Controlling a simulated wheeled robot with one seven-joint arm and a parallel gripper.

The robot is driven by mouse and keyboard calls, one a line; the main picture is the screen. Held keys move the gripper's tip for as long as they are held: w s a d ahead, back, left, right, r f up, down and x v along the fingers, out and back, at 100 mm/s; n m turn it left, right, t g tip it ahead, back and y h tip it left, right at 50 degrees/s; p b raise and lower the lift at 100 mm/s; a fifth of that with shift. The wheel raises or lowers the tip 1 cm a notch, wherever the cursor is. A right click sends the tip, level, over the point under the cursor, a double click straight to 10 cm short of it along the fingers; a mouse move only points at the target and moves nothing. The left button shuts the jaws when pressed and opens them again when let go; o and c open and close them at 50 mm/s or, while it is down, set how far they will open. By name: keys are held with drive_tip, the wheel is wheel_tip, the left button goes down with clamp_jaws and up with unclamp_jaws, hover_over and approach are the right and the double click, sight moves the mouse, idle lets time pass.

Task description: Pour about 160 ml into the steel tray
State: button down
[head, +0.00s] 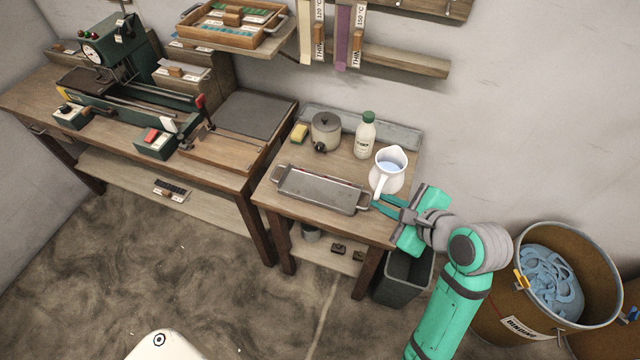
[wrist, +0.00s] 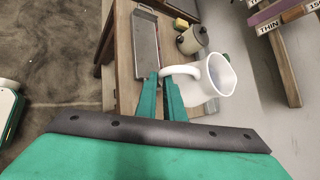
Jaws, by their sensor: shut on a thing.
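A white pitcher (head: 388,172) with light-blue liquid inside stands at the right of the small wooden table, looking upright; it also shows in the wrist view (wrist: 219,75). My gripper (head: 378,202) is shut on the pitcher's handle, with its green fingers at the handle in the wrist view (wrist: 162,80). The steel tray (head: 318,190) lies on the table to the left of the pitcher, along the front edge. It looks empty. Whether the pitcher's base touches the table is hard to tell.
A white bottle with a green cap (head: 365,137), a lidded metal pot (head: 326,131) and a yellow sponge (head: 299,133) stand behind the tray. A dark bin (head: 403,278) is below the table's right side. A large drum (head: 602,240) with blue material stands right.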

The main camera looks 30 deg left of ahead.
drive_tip(key=s+a+f+n+g, duration=0.3)
drive_tip(key=s+a+f, duration=0.5)
drive_tip(key=s+f, duration=0.3)
drive_tip(key=shift+s+a+f+g+y, duration=0.25)
drive_tip(key=shift+s+g+y, duration=0.15)
drive_tip(key=shift+s, duration=0.95)
drive_tip(key=shift+a+n, duration=0.1)
drive_tip(key=shift+n, duration=0.2)
drive_tip(key=w+a+r+m+g+h+b, duration=0.3)
drive_tip(key=w+r+g+h, duration=0.1)
drive_tip(key=w+r+g, duration=0.3)
drive_tip(key=shift+w+a+r+m, duration=0.15)
drive_tip(key=shift+a+m, duration=0.15)
drive_tip(key=shift+a, duration=0.05)
drive_tip(key=shift+w+a+r+g+b, duration=0.1)
drive_tip(key=shift+w+g+b, duration=0.3)
drive_tip(key=shift+b, duration=1.1)
drive_tip(key=shift+a+r+m+g+h+b, duration=0.1)
drive_tip(key=shift+m+g+h+b, duration=0.2)
drive_tip(key=shift+b, duration=0.05)
drive_tip(key=shift+w+a+r+b, duration=0.1)
drive_tip(key=shift+w+r+b, duration=0.15)
drive_tip(key=shift+b, duration=0.3)
